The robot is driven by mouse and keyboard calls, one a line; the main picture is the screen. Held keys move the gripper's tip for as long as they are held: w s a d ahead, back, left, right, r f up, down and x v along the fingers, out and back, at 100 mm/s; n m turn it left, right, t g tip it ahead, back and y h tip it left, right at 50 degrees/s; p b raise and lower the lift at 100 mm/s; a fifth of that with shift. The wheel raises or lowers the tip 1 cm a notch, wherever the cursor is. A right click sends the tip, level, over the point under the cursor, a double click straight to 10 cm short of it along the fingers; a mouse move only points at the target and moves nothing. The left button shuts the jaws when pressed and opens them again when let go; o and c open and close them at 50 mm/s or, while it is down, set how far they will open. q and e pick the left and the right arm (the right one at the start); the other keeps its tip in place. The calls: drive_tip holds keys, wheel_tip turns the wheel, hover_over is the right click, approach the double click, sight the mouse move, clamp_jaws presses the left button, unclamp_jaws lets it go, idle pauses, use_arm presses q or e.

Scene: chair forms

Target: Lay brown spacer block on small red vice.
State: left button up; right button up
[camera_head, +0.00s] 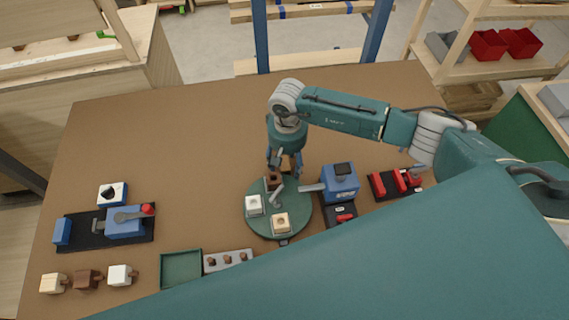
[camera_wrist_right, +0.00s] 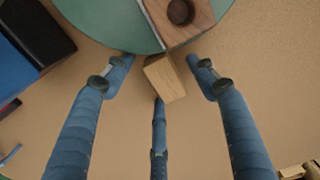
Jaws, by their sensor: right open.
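A brown block (camera_head: 273,181) with a round hole sits at the far edge of the round green turntable (camera_head: 262,222). It also shows at the top of the right wrist view (camera_wrist_right: 185,14), with a paler wooden tab (camera_wrist_right: 165,78) sticking out from it. My right gripper (camera_head: 285,160) is just beyond the block. Its fingers (camera_wrist_right: 163,75) are open around the tab, and I cannot tell whether they touch it. The small red vice (camera_head: 394,184) stands on a dark base at the right, with its jaws apart. My left gripper is out of view.
A white block (camera_head: 254,205) and a light wood block (camera_head: 281,223) share the turntable. A blue machine (camera_head: 340,183) stands between turntable and red vice. A blue vice (camera_head: 124,222), several blocks and a green tray (camera_head: 181,268) are to the left. The table's far left is clear.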

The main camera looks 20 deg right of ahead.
sight(287, 163)
drive_tip(key=c, duration=1.2)
drive_tip(key=shift+o, duration=0.2)
drive_tip(key=shift+r, duration=0.1)
wheel_tip(287, 163, up, 20)
drive_tip(key=b, duration=0.6)
drive_tip(key=s+n, duration=0.2)
drive_tip(key=s, duration=1)
drive_tip(key=shift+s+d+r, duration=0.25)
drive_tip(key=shift+s+r, duration=0.05)
drive_tip(key=shift+r, duration=0.05)
